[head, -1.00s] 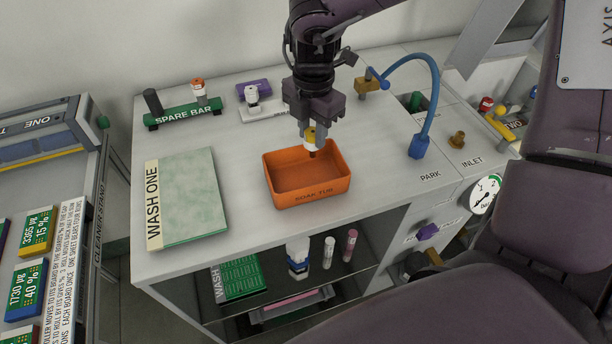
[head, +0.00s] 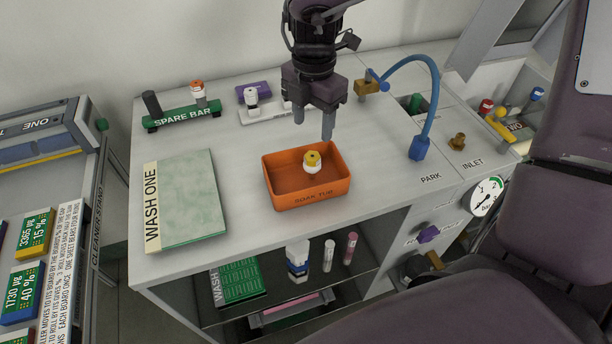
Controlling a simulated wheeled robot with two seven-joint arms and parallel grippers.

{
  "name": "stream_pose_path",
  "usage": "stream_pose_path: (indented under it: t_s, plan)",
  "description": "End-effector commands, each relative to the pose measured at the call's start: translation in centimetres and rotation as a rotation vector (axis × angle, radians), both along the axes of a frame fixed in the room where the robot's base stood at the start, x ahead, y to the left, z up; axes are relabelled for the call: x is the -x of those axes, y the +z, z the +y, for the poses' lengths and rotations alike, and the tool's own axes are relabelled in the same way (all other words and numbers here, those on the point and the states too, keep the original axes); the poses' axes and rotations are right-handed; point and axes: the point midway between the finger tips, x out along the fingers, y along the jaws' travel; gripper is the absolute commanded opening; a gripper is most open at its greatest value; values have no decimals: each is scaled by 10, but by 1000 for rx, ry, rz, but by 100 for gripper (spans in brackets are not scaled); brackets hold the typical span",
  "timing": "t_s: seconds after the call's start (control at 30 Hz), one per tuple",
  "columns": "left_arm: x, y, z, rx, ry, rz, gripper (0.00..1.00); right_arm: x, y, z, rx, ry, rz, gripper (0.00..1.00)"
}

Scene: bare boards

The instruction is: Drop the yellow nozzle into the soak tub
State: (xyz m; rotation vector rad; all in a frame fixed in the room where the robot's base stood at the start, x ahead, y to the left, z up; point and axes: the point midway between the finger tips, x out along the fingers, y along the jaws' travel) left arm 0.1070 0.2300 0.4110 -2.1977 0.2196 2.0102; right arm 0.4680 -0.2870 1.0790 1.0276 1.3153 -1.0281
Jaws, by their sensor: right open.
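The yellow nozzle (head: 312,160), with a yellow top and a white lower body, is inside the orange soak tub (head: 309,196), toward its back right. It appears upright; its underside is hidden. My right gripper (head: 313,125) is above and behind the tub, pointing down, open and empty, with a gap between its fingers and the nozzle. My left gripper is not in view.
A green WASH ONE board (head: 190,200) lies left of the tub. A blue hose (head: 432,100) arches on the right. Clear counter lies between tub and hose.

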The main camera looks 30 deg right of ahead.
Motion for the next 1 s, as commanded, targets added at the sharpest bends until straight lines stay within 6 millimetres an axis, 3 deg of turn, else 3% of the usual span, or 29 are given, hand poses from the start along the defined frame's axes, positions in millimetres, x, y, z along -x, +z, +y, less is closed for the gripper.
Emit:
stream_pose_path:
  t_s: [0.13,0.3,0.77,0.87,1.0]
  plan:
    - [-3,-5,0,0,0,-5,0,-1,25,0,0,0,-5,54]
    - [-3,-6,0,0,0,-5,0,0,41,0,0,0,-2,54]
    - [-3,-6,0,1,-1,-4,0,0,45,0,-1,0,0,54]
    - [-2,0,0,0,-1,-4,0,0,51,0,0,0,-1,54]
    - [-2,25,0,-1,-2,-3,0,0,76,0,0,0,-1,54]
